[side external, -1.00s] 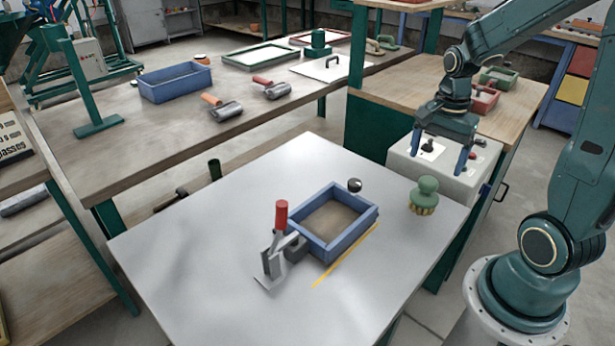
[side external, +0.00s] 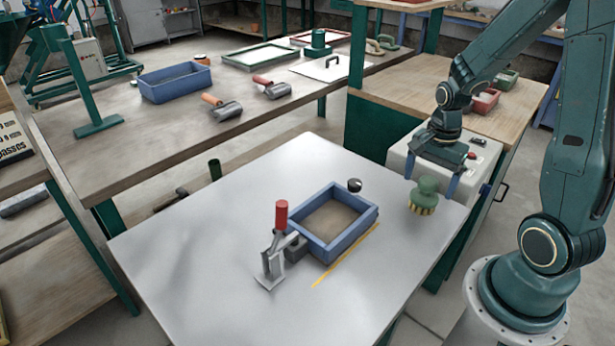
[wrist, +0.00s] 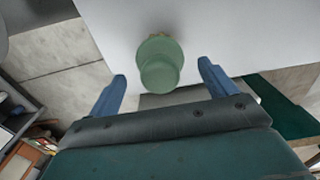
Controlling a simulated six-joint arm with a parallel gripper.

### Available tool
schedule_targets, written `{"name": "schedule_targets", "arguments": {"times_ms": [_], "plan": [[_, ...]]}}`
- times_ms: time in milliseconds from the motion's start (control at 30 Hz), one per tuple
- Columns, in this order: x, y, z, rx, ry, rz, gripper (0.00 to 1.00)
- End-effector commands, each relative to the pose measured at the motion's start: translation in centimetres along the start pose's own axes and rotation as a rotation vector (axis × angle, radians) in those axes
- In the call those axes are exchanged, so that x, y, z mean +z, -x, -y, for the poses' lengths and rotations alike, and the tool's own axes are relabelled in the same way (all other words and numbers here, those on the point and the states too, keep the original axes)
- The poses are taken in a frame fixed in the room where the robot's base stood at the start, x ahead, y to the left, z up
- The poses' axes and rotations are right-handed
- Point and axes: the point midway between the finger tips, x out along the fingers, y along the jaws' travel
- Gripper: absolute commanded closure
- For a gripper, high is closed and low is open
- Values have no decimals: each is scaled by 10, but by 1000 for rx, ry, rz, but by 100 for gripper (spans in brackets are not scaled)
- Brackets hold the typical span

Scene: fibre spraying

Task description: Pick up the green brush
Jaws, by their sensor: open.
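The green brush (side external: 425,192) stands upright on the grey table near its right corner, its yellowish bristles down and its rounded green handle up. My gripper (side external: 431,188) is open, with its blue fingers spread apart just above the brush and pointing down. In the wrist view the brush (wrist: 160,65) appears from above, a little beyond and between the two blue fingertips of my gripper (wrist: 162,72). The fingers do not appear to touch it. The exact height gap cannot be told.
A blue frame (side external: 335,222) with a toggle clamp (side external: 275,245) sits left of the brush on the table (side external: 200,240). A black knob (side external: 354,185) stands at the frame's back edge. A white box (side external: 400,160) is behind my gripper. The table's front is clear.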

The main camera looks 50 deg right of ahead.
Motion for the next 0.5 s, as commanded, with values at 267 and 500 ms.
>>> {"name": "schedule_targets", "arguments": {"times_ms": [267,500], "plan": [[1,-26,0,3,0,2,16],[1,-33,0,0,-1,1,16]]}}
